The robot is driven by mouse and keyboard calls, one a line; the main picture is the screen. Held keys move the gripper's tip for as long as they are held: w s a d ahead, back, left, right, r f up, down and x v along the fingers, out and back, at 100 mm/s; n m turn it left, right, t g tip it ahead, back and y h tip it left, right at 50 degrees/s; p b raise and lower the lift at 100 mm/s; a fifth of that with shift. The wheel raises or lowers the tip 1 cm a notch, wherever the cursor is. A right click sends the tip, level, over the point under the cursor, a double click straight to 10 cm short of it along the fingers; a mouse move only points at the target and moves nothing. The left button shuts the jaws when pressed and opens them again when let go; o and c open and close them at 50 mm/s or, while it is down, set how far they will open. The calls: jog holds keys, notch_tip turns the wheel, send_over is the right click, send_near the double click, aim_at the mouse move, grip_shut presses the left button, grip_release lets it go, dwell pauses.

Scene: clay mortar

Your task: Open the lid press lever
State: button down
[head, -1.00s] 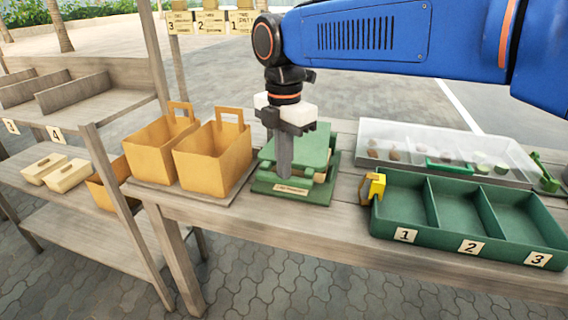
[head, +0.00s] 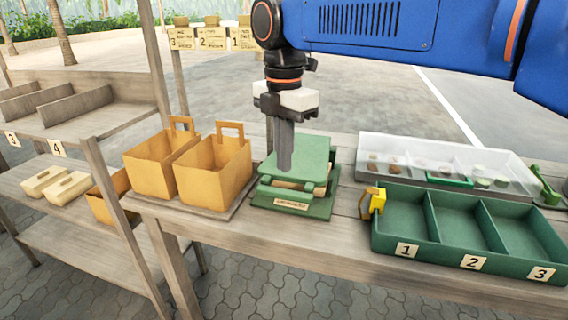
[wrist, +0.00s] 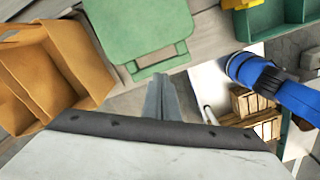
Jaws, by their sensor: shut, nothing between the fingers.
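The green lid press (head: 292,203) stands on the table between the yellow-tan boxes and the green tray. Its top green plate, the lever (head: 305,158), lies about level over a tan layer and a green base with a label on its front. In the wrist view the green plate (wrist: 140,25) shows at the top, with a handle bar along its near edge. My gripper (head: 284,165) is shut and empty, pointing down above the press's front left part. In the wrist view its fingers (wrist: 162,98) are together, just below the plate's handle edge. I cannot tell whether they touch it.
Two tan boxes with handles (head: 213,172) stand close on the left of the press. A green tray with compartments 1, 2 and 3 (head: 400,249) and a clear-lidded white case (head: 440,150) are on the right. A small yellow object (head: 377,201) sits at the tray's left edge.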

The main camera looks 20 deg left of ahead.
aim_at(284, 191)
jog(key=shift+r, duration=0.2)
jog(key=c, duration=1.6)
grip_release()
jog(key=shift+r, duration=0.2)
jog(key=shift+c, duration=0.2)
notch_tip(284, 191, up, 10)
jog(key=m, duration=1.2)
notch_tip(284, 191, down, 18)
jog(key=shift+r, duration=0.15)
grip_shut()
